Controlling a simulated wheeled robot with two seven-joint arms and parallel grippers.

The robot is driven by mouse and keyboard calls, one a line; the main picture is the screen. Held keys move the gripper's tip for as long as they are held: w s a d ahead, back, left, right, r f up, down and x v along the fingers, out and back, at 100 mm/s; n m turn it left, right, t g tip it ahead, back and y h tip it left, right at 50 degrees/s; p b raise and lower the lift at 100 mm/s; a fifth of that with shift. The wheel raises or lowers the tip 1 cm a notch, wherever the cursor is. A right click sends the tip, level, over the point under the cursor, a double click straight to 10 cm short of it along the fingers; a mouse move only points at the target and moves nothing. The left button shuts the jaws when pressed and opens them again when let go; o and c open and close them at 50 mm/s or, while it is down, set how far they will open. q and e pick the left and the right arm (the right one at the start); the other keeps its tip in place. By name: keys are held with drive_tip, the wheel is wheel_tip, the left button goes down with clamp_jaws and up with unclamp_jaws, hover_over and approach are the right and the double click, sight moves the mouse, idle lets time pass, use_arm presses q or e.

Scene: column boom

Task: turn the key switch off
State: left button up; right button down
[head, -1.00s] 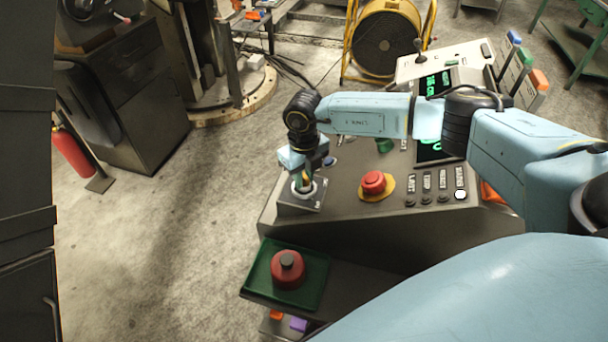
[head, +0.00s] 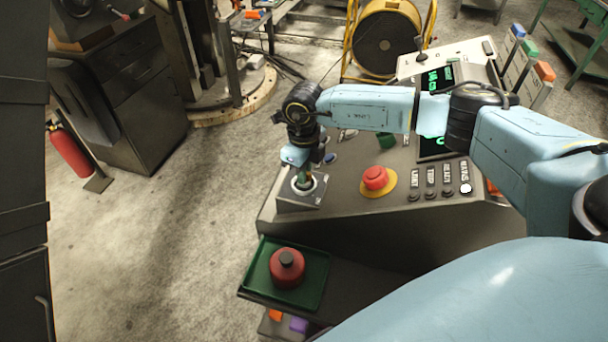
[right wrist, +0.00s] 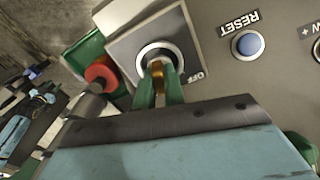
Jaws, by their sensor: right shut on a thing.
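The key switch (head: 301,190) is a grey square plate with a pale round collar at the left end of the control console. In the right wrist view its plate (right wrist: 125,48) carries the word OFF beside the collar. My right gripper (head: 305,179) reaches down over it. In the right wrist view, the green fingertips (right wrist: 159,86) are shut on the brass-coloured key (right wrist: 158,72) at the collar. The key's lower part is hidden by the fingers and collar. My left gripper is not in view.
A red mushroom button (head: 375,178) on a yellow disc sits right of the switch, with several small labelled buttons beyond it. A blue RESET button (right wrist: 248,44) is close to the switch. A green tray (head: 254,284) with a red knobbed object (head: 287,271) lies below the console's front.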

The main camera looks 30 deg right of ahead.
drive_tip(key=n+b, duration=0.4)
drive_tip(key=n, duration=0.2)
drive_tip(key=shift+f, duration=0.1)
drive_tip(key=n+b, duration=0.2)
drive_tip(key=n, duration=0.1)
drive_tip(key=shift+n, duration=0.3)
drive_tip(key=shift+n+b, duration=0.65)
drive_tip(key=shift+n, duration=0.45)
drive_tip(key=shift+r, duration=0.2)
drive_tip(key=c, duration=1.5)
unclamp_jaws()
drive_tip(key=shift+o, duration=0.2)
wheel_tip(320, 180, up, 13)
drive_tip(key=shift+r, duration=0.15)
